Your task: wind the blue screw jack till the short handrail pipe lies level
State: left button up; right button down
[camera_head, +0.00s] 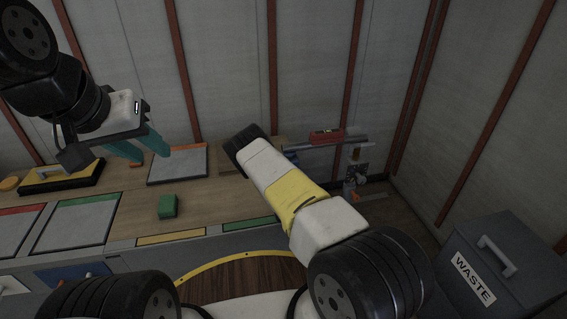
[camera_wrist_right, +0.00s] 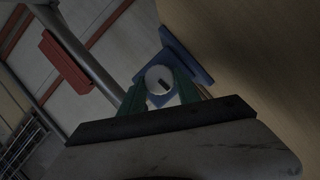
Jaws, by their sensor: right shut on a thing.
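The short grey handrail pipe (camera_head: 352,139) lies along the back by the wall, with a red spirit level (camera_head: 326,135) on it. Both show in the right wrist view, the pipe (camera_wrist_right: 88,58) slanting past the red level (camera_wrist_right: 65,62). The blue screw jack (camera_wrist_right: 190,58) is close ahead in that view; only a sliver of blue (camera_head: 292,156) shows in the head view behind my right arm. My right gripper (camera_wrist_right: 162,86) is shut with green fingers either side of the jack's pale round knob (camera_wrist_right: 157,74). My left gripper (camera_head: 146,147) is open and empty above the bench.
A green block (camera_head: 167,206) stands on the wooden bench (camera_head: 128,218). Several coloured-edged trays, including a grey one (camera_head: 180,165), lie around it. A yellow-black box with a handle (camera_head: 60,178) is at left. A grey waste bin (camera_head: 510,245) stands at right.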

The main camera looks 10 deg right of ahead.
jog(key=c, duration=0.9)
grip_release()
jog(key=shift+o, duration=0.2)
jog(key=v, duration=0.7)
jog(key=shift+s+a, duration=0.15)
jog(key=shift+s, duration=0.25)
